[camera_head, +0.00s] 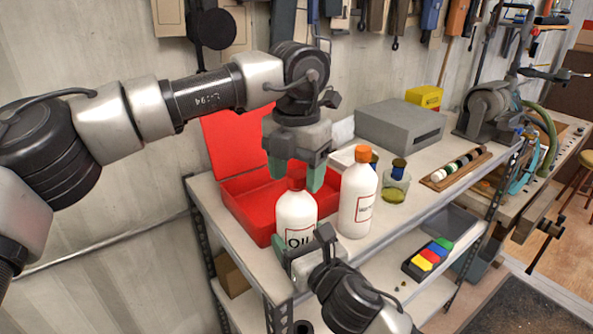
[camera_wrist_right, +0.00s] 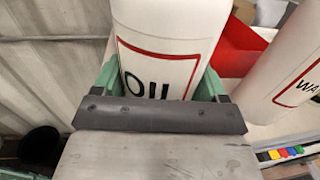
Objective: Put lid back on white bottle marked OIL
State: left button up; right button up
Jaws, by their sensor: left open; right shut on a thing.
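The white OIL bottle (camera_head: 297,215) stands upright near the front edge of the shelf top. A red lid (camera_head: 296,184) shows at its mouth; I cannot tell whether it is seated. My left gripper (camera_head: 296,178) is open and points down from above, its green fingers on either side of the lid. My right gripper (camera_head: 300,248) is shut around the lower body of the OIL bottle. In the right wrist view the OIL bottle (camera_wrist_right: 165,50) sits between the green fingers; its top is out of frame.
A second white bottle (camera_head: 358,203) with an orange cap stands close to the right. An open red box (camera_head: 240,190) is behind the OIL bottle. A glass jar (camera_head: 395,187), grey box (camera_head: 398,128) and wooden rack (camera_head: 456,168) stand farther right. The shelf's front edge is close.

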pick_arm(q)
jog(key=shift+r, duration=0.1)
pick_arm(e)
jog(key=shift+f, duration=0.1)
pick_arm(q)
notch_tip(320, 180, up, 12)
dwell(0.4)
pick_arm(e)
jog(key=o, duration=1.7)
jog(key=shift+o, duration=0.2)
pick_arm(q)
jog(key=shift+f, duration=0.2)
notch_tip(320, 180, down, 3)
jog(key=b, duration=0.3)
pick_arm(e)
jog(key=v, duration=1)
jog(key=shift+s+d, duration=0.15)
jog(key=shift+s, duration=0.15)
